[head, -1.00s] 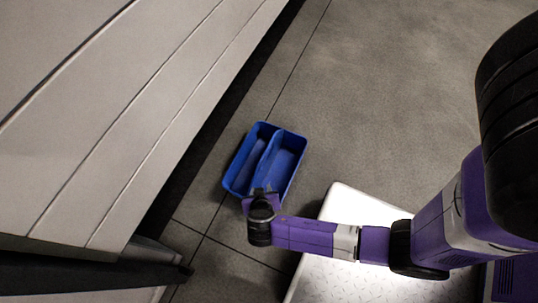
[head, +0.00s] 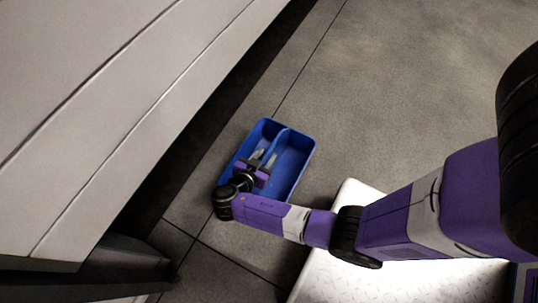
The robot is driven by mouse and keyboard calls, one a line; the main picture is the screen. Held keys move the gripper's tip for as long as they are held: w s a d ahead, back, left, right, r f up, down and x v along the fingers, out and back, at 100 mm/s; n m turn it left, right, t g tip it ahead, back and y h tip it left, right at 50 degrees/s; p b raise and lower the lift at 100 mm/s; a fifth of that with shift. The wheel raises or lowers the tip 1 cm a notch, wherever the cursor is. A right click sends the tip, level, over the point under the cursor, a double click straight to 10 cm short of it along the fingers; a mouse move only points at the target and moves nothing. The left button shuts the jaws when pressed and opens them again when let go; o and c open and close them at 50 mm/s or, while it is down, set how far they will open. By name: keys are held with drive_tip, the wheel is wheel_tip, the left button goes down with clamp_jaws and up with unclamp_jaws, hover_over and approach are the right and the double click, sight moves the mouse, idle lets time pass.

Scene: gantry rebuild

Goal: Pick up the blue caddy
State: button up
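The blue caddy (head: 298,150) sits on the grey floor near the middle of the head view. It is an open box with a divider along its middle, making two long compartments. My gripper (head: 263,158) is over the caddy, above its left compartment and close to the divider. Its two light fingers show apart with a gap between them. Whether the fingers touch the divider is too small to tell. My wrist and forearm hide the near left part of the caddy.
A large pale panelled structure (head: 110,110) fills the left, with a dark gap along its lower edge. A white textured plate (head: 345,275) lies at the bottom, below my arm. The floor (head: 420,80) to the upper right is clear.

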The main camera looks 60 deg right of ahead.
drive_tip(key=b+x, duration=0.1)
drive_tip(key=x, duration=0.2)
drive_tip(key=shift+w+d+f, duration=0.1)
drive_tip(key=shift+d, duration=0.05)
clamp_jaws()
drive_tip(key=shift+w, duration=0.1)
idle(1.2)
